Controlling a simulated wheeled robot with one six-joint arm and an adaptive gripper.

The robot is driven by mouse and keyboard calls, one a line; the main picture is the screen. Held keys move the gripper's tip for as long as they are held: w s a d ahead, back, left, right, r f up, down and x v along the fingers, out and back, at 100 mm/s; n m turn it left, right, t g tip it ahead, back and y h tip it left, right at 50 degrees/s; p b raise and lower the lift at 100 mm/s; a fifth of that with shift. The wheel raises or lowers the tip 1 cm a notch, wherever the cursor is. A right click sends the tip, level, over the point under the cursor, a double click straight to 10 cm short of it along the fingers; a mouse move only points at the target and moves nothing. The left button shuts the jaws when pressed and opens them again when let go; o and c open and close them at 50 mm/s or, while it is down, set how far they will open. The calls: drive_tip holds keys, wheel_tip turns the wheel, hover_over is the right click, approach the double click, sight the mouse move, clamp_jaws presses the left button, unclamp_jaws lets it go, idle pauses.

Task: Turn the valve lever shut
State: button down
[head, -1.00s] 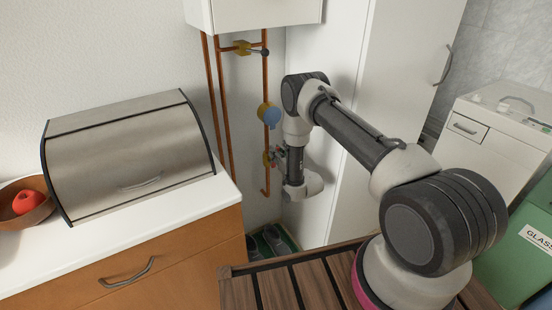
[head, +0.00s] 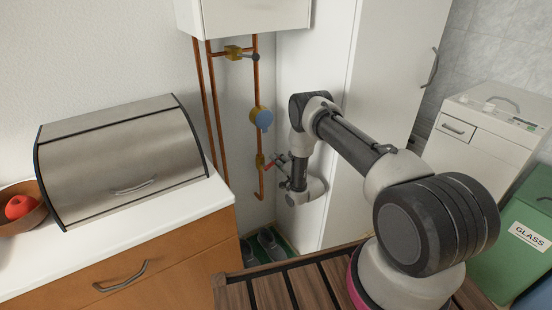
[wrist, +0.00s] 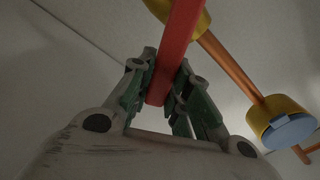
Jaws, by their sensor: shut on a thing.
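The valve (head: 260,161) is a brass body low on the right-hand vertical copper pipe in the head view. Its red lever (head: 269,165) sticks out to the right, across the pipe's line. My gripper (head: 279,168) is at the lever's outer end, right of the pipe. In the wrist view the red lever (wrist: 181,42) runs down from the brass valve body (wrist: 201,20) to between my fingers. My gripper (wrist: 163,85) is shut on the lever's end there. The fingertips are small and partly hidden in the head view.
A yellow and blue meter (head: 262,119) sits above the valve, and another small valve (head: 236,52) higher up. A white cabinet side (head: 326,75) stands close right of my gripper. A counter (head: 170,225) with a steel bread box (head: 120,155) is at left.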

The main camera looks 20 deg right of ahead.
drive_tip(key=shift+d+f+m, duration=0.15)
drive_tip(key=shift+f+m, duration=0.6)
drive_tip(key=shift+m, duration=0.45)
drive_tip(key=shift+d+f+m, duration=0.15)
drive_tip(key=shift+f+m, duration=0.55)
drive_tip(key=shift+m, duration=0.5)
drive_tip(key=c, duration=1.3)
unclamp_jaws()
drive_tip(key=v, duration=1.2)
